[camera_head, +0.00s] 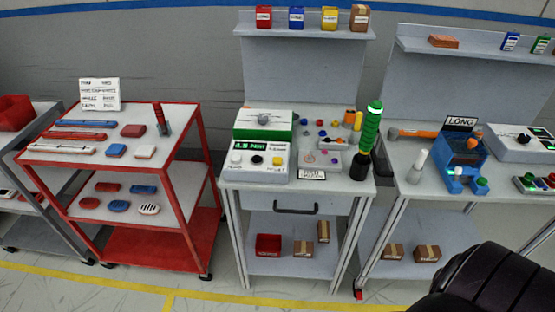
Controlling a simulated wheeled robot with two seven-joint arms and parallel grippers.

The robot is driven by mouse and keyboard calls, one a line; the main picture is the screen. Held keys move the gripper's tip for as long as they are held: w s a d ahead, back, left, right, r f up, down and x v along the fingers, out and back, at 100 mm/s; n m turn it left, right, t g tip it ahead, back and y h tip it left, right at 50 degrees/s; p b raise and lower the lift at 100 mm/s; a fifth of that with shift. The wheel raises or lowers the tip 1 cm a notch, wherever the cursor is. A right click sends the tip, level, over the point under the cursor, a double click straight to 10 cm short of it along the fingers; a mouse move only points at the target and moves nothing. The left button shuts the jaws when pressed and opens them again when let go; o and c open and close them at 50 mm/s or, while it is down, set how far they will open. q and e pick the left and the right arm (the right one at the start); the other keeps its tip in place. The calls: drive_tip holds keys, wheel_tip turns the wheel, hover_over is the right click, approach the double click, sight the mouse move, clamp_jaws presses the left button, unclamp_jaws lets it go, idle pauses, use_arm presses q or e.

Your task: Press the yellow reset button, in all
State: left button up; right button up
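A small yellow button (278,160) sits on the sloped front of a white control box (262,174) on the middle workbench. The box has a dark display with green digits, a white knob (236,159) at left and a black knob (257,159) between that knob and the yellow button. Nothing covers the yellow button. Neither my left nor my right gripper is in view. A dark rounded part at the bottom right looks like part of my arm.
A green-cased unit (264,123) stands behind the control box. A green-and-black upright tool (367,135) stands right of it. A red cart (110,160) is at left. A right bench holds a blue fixture (463,155). Open floor lies in front.

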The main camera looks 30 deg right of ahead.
clamp_jaws()
idle(1.4)
